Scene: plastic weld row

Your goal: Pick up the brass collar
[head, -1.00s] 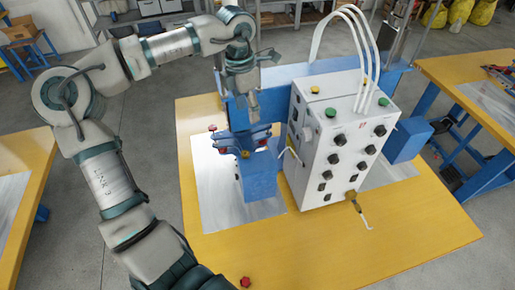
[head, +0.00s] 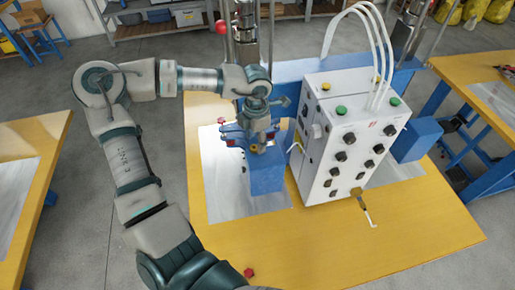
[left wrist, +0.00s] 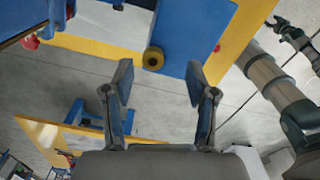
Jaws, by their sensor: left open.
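The brass collar (left wrist: 153,58) is a small yellow-brown ring with a dark centre. In the left wrist view it sits against the edge of a blue block (left wrist: 192,35), just beyond my fingertips. In the head view it is a small brass spot (head: 253,148) at the top of the blue block (head: 266,175). My left gripper (head: 253,138) is over the block, partly hiding its top. In the left wrist view my left gripper (left wrist: 159,82) is open and empty, its fingers apart either side of the collar's line. A small dark claw at the upper right there looks like my right gripper (left wrist: 287,28).
A white control box (head: 345,145) with knobs and white hoses stands right of the block. A small red part (head: 249,272) lies at the yellow table's (head: 350,250) near edge. The table front is mostly clear. Other yellow benches stand left and right.

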